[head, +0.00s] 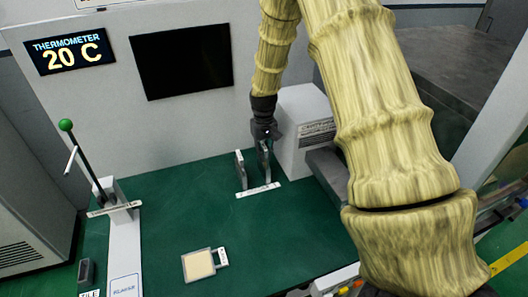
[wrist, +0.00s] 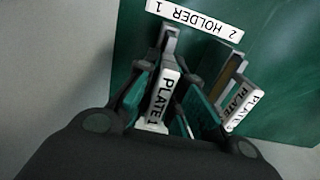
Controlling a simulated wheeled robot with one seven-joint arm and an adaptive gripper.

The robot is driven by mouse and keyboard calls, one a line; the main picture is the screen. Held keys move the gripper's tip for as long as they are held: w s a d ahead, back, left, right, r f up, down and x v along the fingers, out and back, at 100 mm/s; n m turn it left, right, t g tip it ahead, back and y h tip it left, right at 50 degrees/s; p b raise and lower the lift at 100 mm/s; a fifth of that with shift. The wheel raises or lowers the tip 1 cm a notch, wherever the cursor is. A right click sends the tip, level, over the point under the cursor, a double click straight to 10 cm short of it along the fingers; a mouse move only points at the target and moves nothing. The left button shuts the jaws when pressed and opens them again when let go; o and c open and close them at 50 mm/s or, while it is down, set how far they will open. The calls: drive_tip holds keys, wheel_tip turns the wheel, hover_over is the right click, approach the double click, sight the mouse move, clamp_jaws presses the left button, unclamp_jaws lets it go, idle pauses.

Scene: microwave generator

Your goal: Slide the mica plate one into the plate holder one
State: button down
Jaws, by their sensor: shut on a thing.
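In the wrist view my gripper (wrist: 168,76) is shut on mica plate one, whose white label reads PLATE 1 (wrist: 161,98). In the head view my gripper (head: 263,138) points down over the right one of two upright grey holders. Plate holder one (wrist: 170,39) shows as a grey upright end just beyond the fingers, in line with the plate. The fingers and plate hide most of this holder, so I cannot tell how deep the plate sits in it. A white strip marked HOLDER 1 and 2 (wrist: 195,20) lies in front of the holders.
A second holder (head: 240,170) stands close beside, with a PLATE label (wrist: 237,104) next to it. A white box (head: 304,130) stands right of my gripper. A square tile (head: 198,265) lies on the green table, and a green-knobbed lever (head: 82,160) stands at left.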

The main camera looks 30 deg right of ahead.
drive_tip(key=shift+f, duration=0.7)
drive_tip(key=c, duration=1.4)
unclamp_jaws()
drive_tip(key=shift+c, duration=0.2)
wheel_tip(320, 180, up, 12)
drive_tip(key=shift+w, duration=0.1)
